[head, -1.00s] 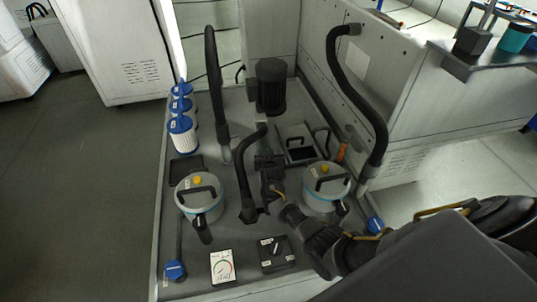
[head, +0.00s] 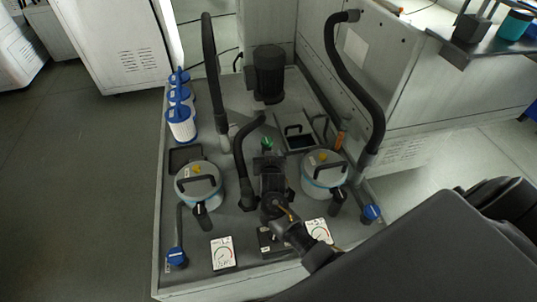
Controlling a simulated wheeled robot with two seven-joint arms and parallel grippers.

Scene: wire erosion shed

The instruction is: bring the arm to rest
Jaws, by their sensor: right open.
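My right arm reaches in from the lower right, and its gripper (head: 268,160) is over the middle of the grey filter skid (head: 215,283). The gripper is open and I see nothing held in it. It appears just in front of a small green part (head: 267,143), between two lidded canisters. I cannot tell whether it touches anything below. My left gripper is not in view.
The left canister (head: 199,188) and right canister (head: 323,175) flank the gripper. A black hose (head: 243,160) runs close on its left. A black motor (head: 268,75) stands behind. Gauges (head: 222,253) and a partly hidden switch box (head: 268,242) lie in front.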

